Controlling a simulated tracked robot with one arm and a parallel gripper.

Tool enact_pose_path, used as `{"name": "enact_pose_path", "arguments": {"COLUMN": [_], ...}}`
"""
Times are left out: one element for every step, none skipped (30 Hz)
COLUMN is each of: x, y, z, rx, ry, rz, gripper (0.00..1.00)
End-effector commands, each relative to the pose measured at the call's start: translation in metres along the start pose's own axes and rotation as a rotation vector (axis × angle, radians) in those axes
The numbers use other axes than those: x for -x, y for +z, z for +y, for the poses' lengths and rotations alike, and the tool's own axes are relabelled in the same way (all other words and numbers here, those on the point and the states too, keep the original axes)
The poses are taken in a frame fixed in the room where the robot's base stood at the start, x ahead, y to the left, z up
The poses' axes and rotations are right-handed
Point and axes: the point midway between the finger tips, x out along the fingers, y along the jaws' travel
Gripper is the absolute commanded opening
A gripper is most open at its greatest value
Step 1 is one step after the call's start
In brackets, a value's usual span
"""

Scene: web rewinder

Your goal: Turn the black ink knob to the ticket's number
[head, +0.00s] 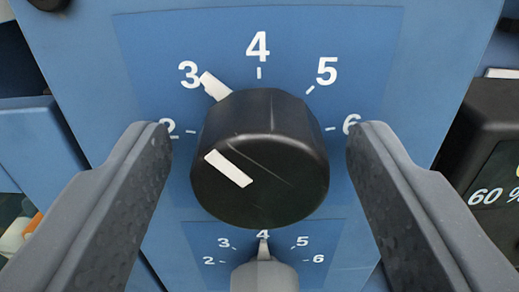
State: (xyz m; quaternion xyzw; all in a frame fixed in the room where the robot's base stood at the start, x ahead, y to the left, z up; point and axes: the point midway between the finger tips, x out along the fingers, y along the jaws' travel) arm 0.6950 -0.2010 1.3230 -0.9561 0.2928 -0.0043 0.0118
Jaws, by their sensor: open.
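The black ink knob (262,165) is a thick round knob on a blue panel (420,60) in the head view. Its white pointer (215,86) is at the 3 on a scale from 2 to 6. A white bar also marks its front face. My gripper (262,140) is open, with one grey finger on each side of the knob. Gaps show between the knob and both fingers. The fingertips partly cover the 2 and the 6. The ticket is not seen in this view.
Below is a smaller grey knob (264,272) with its own 2 to 6 scale, its pointer at 4. At the right edge is a dark box (485,130) with "60 %" on it. Blue structures stand at the left edge.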

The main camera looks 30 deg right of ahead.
Motion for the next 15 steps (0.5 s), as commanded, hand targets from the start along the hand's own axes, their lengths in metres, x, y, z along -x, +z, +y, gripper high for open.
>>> {"name": "enact_pose_path", "arguments": {"x": [0.0001, 0.0001, 0.0001, 0.0002, 0.0002, 0.0002, 0.0002, 0.0002, 0.0003, 0.0003, 0.0003, 0.0003, 0.0003, 0.0004, 0.0004], "y": [0.0000, 0.0002, 0.0003, 0.0003, 0.0004, 0.0004, 0.0005, 0.0005, 0.0006, 0.0006, 0.0007, 0.0007, 0.0007, 0.0008, 0.0009], "z": [0.0000, 0.0000, -0.0001, -0.0002, -0.0002, -0.0003, -0.0003, -0.0003, -0.0004, -0.0005, -0.0005, -0.0006, -0.0007, -0.0009, -0.0011], "rx": [0.000, 0.000, 0.000, 0.000, 0.000, 0.000, 0.000, 0.000, 0.000, 0.000, 0.000, 0.000, -0.001, -0.003, -0.008], "ry": [0.000, 0.000, 0.000, 0.000, 0.000, 0.000, 0.000, 0.000, -0.001, -0.001, -0.001, -0.001, -0.001, -0.001, -0.002], "rz": [0.000, 0.000, 0.000, -0.001, -0.001, -0.001, -0.001, -0.001, -0.001, -0.001, -0.001, -0.001, -0.001, -0.002, -0.002], "gripper": [0.57, 0.57, 0.57, 0.52, 0.43, 0.32, 0.24, 0.16, 0.12, 0.12, 0.12, 0.13, 0.13, 0.13, 0.13]}}
